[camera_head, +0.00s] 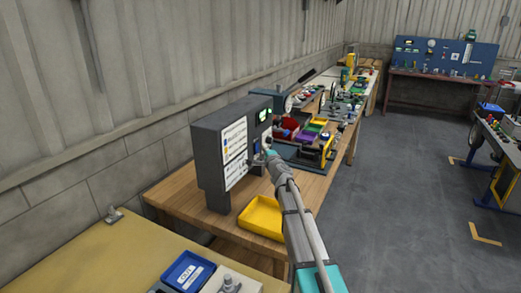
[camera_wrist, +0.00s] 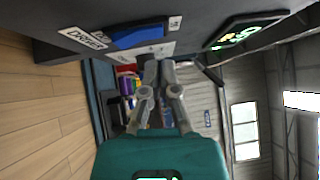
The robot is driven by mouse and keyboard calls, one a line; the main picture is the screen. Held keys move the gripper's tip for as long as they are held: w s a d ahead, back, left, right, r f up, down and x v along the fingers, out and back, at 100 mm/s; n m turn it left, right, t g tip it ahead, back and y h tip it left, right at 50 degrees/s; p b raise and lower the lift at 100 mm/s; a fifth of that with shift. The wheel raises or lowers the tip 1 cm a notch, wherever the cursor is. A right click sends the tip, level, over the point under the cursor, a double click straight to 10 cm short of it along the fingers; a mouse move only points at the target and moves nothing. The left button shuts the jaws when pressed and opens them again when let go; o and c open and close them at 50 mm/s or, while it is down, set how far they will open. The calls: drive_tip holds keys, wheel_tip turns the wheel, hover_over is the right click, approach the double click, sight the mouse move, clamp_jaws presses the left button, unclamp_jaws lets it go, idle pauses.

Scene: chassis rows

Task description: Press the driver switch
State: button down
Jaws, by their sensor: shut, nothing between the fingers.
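The grey control box (camera_head: 208,160) stands on the wooden bench, with a white label sheet and lit green display on its faces. In the wrist view its dark panel fills the top, with a blue switch (camera_wrist: 138,36) beside a white label reading DRIVER (camera_wrist: 84,38). My gripper (camera_head: 266,157) is at the box's right-hand face in the head view. In the wrist view my gripper (camera_wrist: 159,66) is shut and empty, its fingertips just below the panel near the blue switch. I cannot tell whether they touch the panel.
A green-lit display (camera_wrist: 246,30) sits on the same panel, right of the switch. A yellow tray (camera_head: 262,217) lies on the bench below my arm. Coloured bins (camera_head: 310,133) and tools crowd the bench behind.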

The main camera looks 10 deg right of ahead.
drive_tip(key=s+d+r, duration=0.1)
drive_tip(key=s+d, duration=0.2)
drive_tip(key=s, duration=0.7)
drive_tip(key=shift+s+p, duration=0.4)
drive_tip(key=shift+p, duration=0.05)
drive_tip(key=s+a+f+n+g+y+p, duration=0.2)
drive_tip(key=s+a+f+n+g+y, duration=0.1)
drive_tip(key=s+a+n+g, duration=0.3)
drive_tip(key=s+a+f+n+g+y+p, duration=0.2)
drive_tip(key=s+a+f+n+g+y, duration=0.15)
drive_tip(key=s+a+n, duration=0.4)
drive_tip(key=s+d+f+n+g+h+p, duration=0.1)
drive_tip(key=s+d+f+g+h, duration=0.1)
drive_tip(key=s, duration=0.4)
drive_tip(key=s+d+f+n+g+h+p, duration=0.1)
drive_tip(key=s+d+f+g+h, duration=0.1)
drive_tip(key=s+d+g+h, duration=0.2)
drive_tip(key=s+d+f+n+g+h+p, duration=0.1)
drive_tip(key=s+d+f+g+h, duration=0.1)
drive_tip(key=s, duration=0.8)
drive_tip(key=shift+d+f+n+g+h, duration=0.2)
drive_tip(key=shift+d+n+g+h, duration=0.15)
drive_tip(key=shift+d+g+h, duration=0.4)
